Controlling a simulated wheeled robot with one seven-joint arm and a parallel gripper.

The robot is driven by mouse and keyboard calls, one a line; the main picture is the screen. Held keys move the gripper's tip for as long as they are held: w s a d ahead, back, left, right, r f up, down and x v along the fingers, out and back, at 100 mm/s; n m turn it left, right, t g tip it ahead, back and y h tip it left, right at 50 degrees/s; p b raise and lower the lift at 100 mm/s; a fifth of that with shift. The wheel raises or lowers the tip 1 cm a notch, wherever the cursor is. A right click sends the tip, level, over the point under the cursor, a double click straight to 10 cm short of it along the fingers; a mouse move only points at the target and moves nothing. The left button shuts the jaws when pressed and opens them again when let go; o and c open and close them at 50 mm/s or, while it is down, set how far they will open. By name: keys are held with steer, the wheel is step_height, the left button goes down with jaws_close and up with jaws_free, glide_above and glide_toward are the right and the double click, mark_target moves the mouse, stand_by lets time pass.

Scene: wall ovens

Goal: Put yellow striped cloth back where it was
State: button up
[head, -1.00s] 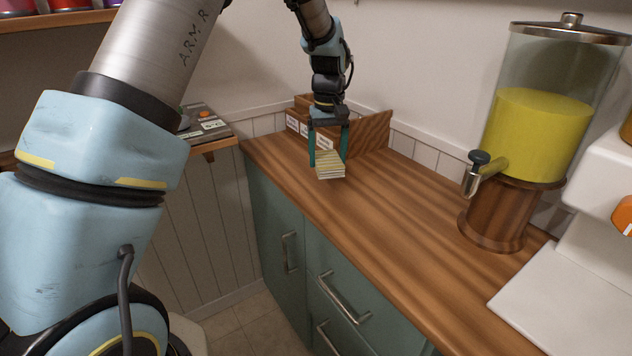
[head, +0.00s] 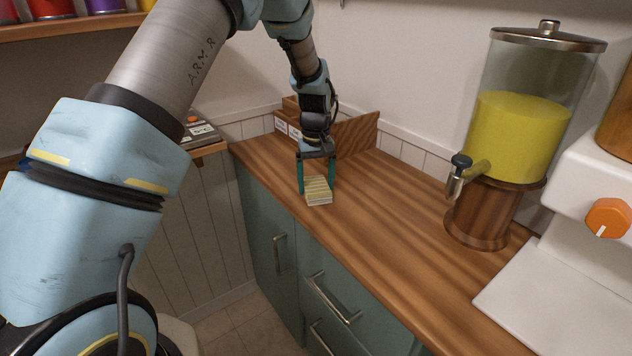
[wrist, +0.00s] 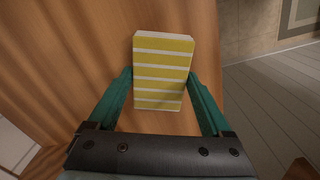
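The yellow striped cloth (head: 318,190) is a folded, block-like stack with yellow and white stripes. It is at the front part of the wooden counter in the head view. In the wrist view the cloth (wrist: 163,72) sits between the two green fingertips, its striped face towards the camera. My gripper (head: 317,186) points down and is closed on the cloth's sides; it also shows in the wrist view (wrist: 160,78). I cannot tell whether the cloth's underside touches the counter.
A wooden box (head: 357,134) with white labels stands at the counter's back corner, behind my gripper. A drink dispenser (head: 510,140) and a white machine (head: 560,285) stand to the right. The wooden counter (head: 390,215) is clear between the cloth and the dispenser.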

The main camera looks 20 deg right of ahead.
mark_target(316, 185)
steer(key=shift+o, duration=1)
step_height(316, 185, up, 12)
steer(key=b, duration=0.3)
steer(key=a+n, duration=0.1)
steer(key=a, duration=1.9)
steer(key=s+a+f, duration=0.1)
steer(key=s+a, duration=0.4)
steer(key=a, duration=0.3)
steer(key=s+a+f+t, duration=0.1)
steer(key=s+a+f, duration=0.1)
steer(key=s+a, duration=0.4)
steer(key=a, duration=0.2)
steer(key=shift+a+t, duration=0.3)
steer(key=shift+a, duration=0.05)
